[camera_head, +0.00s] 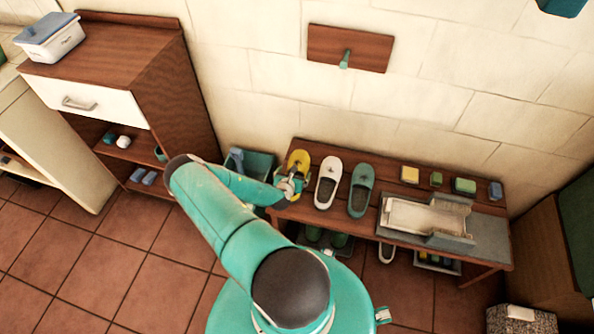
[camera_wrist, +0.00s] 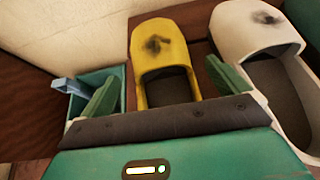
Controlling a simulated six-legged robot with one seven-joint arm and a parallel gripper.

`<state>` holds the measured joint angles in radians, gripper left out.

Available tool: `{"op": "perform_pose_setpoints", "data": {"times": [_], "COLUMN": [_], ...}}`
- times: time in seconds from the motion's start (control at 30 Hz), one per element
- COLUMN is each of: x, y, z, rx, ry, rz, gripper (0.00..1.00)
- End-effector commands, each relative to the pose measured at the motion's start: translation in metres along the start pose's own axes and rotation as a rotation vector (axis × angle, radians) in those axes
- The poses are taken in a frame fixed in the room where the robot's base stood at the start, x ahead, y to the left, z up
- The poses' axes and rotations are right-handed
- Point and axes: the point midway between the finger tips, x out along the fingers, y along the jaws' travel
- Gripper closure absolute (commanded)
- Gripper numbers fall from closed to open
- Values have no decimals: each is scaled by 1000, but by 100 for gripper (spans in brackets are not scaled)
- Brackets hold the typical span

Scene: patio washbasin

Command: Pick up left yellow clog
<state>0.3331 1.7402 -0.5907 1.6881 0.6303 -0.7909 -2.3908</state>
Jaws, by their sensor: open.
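The yellow clog (camera_head: 299,161) stands on the wooden bench at the left end of a row of shoes, partly covered by my arm and gripper in the head view. In the wrist view the yellow clog (camera_wrist: 163,50) lies ahead, with its toe pointing away and a dark mark on top. My gripper (camera_head: 287,187) is at the near end of the clog. In the wrist view its two green fingers (camera_wrist: 165,88) are apart, one left and one right of the clog's heel end. The heel is hidden behind the gripper's dark bar. I cannot tell whether the fingers touch it.
A white clog (camera_head: 328,181) stands close on the right, by the right finger; a green clog (camera_head: 361,189) stands beyond it. A teal bin (camera_head: 259,164) is left of the bench (camera_head: 384,175). A white basin (camera_head: 415,216), soaps and sponges occupy the bench's right side.

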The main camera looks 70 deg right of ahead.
Motion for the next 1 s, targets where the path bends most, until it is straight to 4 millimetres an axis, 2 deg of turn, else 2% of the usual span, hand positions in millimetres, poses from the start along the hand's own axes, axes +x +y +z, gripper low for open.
{"op": "perform_pose_setpoints", "data": {"times": [0.1, 0.2, 0.43, 0.47, 0.7, 1.0], "x": [16, 23, 24, 24, 24, 24], "y": [-1, 0, 0, 0, 0, 0], "z": [0, -1, -1, -1, 0, 2], "rx": [3, 1, -1, -1, 0, 0], "ry": [0, 1, 1, 1, 0, -1], "rz": [-1, 0, 0, 0, 0, 0], "gripper": [0, 0, 0, 4, 51, 53]}}
